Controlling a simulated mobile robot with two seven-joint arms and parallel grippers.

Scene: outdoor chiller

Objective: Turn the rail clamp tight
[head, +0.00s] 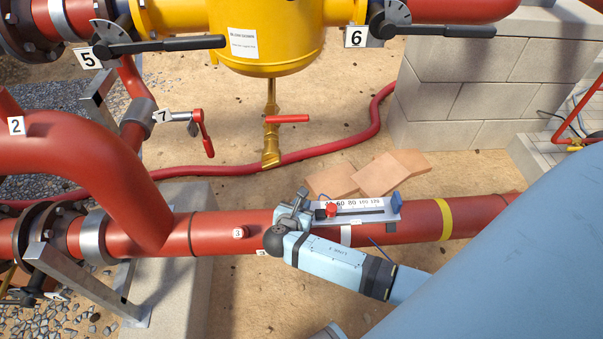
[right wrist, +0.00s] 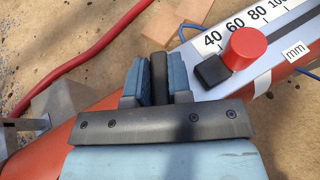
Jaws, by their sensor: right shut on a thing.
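The measuring rail (head: 385,210) with a mm scale lies along the large red pipe. A red round knob (head: 331,209) with a black block beside it sits near the scale's low end. In the right wrist view the knob (right wrist: 247,48) is right of my fingers, apart from them. My right gripper (head: 298,202) is at the rail's left end. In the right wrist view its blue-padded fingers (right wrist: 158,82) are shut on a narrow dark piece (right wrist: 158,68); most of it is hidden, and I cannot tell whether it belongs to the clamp. My left gripper is out of view.
A blue block (head: 396,199) sits at the rail's right end. A yellow band (head: 443,219) rings the large red pipe (head: 475,214). Tan slabs (head: 385,172) lie behind the rail. A red hose (head: 340,147) crosses the ground. A red-handled valve (head: 287,119) stands behind.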

